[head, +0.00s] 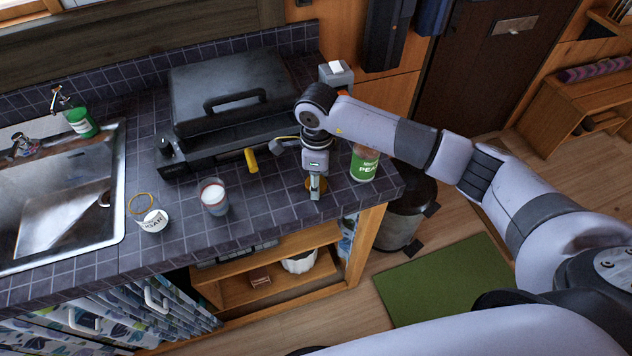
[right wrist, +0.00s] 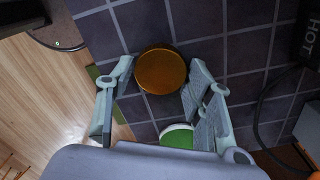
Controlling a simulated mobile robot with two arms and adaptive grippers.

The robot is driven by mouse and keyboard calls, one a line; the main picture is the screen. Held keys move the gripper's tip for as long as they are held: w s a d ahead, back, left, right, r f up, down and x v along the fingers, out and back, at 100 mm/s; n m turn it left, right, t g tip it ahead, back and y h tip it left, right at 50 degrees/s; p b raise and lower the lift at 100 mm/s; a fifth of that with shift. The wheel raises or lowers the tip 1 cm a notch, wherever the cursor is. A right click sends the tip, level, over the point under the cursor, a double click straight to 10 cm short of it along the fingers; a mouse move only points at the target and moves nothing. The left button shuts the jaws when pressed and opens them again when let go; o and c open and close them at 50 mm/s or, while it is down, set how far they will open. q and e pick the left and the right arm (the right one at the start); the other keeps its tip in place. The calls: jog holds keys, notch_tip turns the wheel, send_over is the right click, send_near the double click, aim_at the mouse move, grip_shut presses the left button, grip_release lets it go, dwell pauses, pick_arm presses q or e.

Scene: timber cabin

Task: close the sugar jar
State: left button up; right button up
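A round gold-amber lid (right wrist: 162,70) lies on the dark tiles in the right wrist view. It shows partly in the head view (head: 318,187) under my right gripper (head: 317,180). In the right wrist view the fingers of my right gripper (right wrist: 157,75) are apart, one on each side of the lid, with a narrow gap at the left. My left gripper is not in view.
A glass with white contents (head: 214,198) stands between jar and lid. A green-labelled can (head: 364,163) stands close beside my right gripper. The sink (head: 60,200) is at left.

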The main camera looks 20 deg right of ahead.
jog(key=c, duration=0.3)
jog(key=shift+r, duration=0.15)
jog(key=shift+w+r, duration=0.1)
jog(key=shift+r, duration=0.45)
jog(key=shift+r+b, duration=2.2)
jog(key=shift+r, duration=7.15)
